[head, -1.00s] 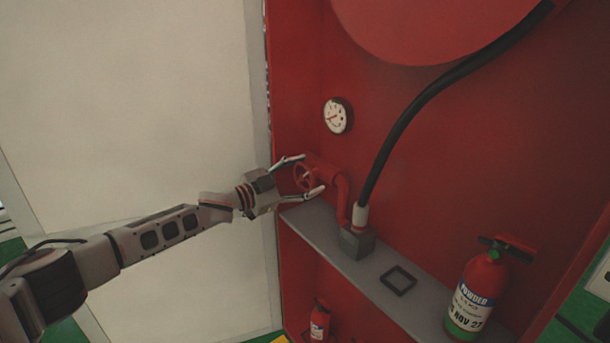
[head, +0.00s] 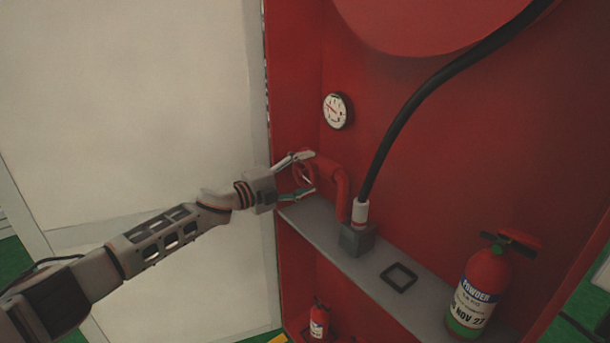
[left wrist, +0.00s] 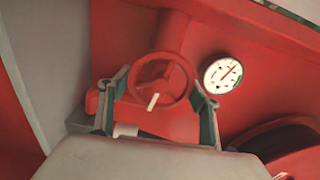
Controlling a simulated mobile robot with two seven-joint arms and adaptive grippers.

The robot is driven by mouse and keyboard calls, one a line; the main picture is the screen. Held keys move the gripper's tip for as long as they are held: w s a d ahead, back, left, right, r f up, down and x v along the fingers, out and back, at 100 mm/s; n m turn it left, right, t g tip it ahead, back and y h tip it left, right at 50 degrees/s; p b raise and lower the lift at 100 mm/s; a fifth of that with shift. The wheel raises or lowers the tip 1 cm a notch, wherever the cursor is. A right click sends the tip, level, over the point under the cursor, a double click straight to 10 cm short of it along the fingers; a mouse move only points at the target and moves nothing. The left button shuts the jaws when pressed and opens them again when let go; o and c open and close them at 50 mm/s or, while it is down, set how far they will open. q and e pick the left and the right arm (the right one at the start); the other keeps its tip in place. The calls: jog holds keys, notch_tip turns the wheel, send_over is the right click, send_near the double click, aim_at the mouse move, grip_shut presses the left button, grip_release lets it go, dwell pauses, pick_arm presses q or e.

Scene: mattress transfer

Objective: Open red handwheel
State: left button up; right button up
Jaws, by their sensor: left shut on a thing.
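The red handwheel (head: 303,174) sits on the end of a red pipe (head: 342,190) inside the red cabinet, above a grey shelf. My left gripper (head: 312,173) comes from the left, with one finger above the wheel and one below it. It is shut on the wheel. In the left wrist view the wheel's round rim and spokes (left wrist: 160,70) show between my two fingers (left wrist: 158,105). The fingers partly hide the wheel in the head view. My right gripper is not in view.
A pressure gauge (head: 338,111) is on the back wall above the pipe. A black hose (head: 400,115) rises from the pipe's fitting. A fire extinguisher (head: 480,290) and a dark square frame (head: 398,277) are on the shelf (head: 325,232). A pale door panel (head: 130,110) stands at left.

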pick_arm(q)
jog(key=m, duration=0.3)
jog(key=shift+f+b, duration=0.2)
jog(key=shift+b, duration=0.2)
jog(key=shift+m, duration=0.7)
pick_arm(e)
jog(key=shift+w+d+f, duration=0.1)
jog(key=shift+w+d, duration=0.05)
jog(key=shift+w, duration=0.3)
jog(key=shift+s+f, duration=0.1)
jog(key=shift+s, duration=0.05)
pick_arm(q)
jog(key=o, duration=1.1)
jog(key=shift+r, duration=0.1)
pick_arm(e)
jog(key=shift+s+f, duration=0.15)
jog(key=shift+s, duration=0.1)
pick_arm(q)
jog(key=shift+a, duration=0.15)
jog(key=v, duration=1.1)
jog(key=shift+s+a, duration=0.25)
jog(key=shift+a, duration=0.05)
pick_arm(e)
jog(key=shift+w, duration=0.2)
